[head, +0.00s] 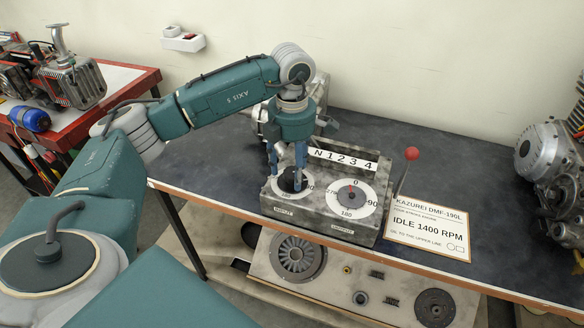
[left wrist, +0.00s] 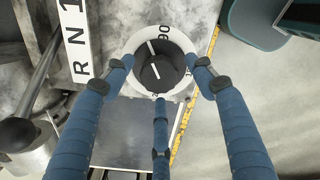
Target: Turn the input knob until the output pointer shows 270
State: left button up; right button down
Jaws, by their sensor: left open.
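The black input knob (head: 291,184) sits on a white dial on top of the grey gearbox (head: 324,220). In the left wrist view the knob (left wrist: 165,77) has a white line on it, and a "90" mark shows on its dial. My left gripper (head: 288,176) points down over the knob. Its blue fingers are open and spread around the knob; I cannot tell whether they touch it. My right gripper is not in view.
A plate marked "N 1 2 3 4" (head: 343,159) stands behind the dials. A red-ball lever (head: 411,154) and an "IDLE 1400 RPM" card (head: 429,229) are to the right. An engine (head: 550,170) stands at the far right. The bench middle behind the card is clear.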

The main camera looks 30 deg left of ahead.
aim_at(292, 173)
pick_arm(q)
jog(key=shift+r, duration=0.15)
jog(key=shift+w+r, duration=0.1)
jog(key=shift+r, duration=0.25)
notch_tip(292, 173, up, 11)
dwell(0.5)
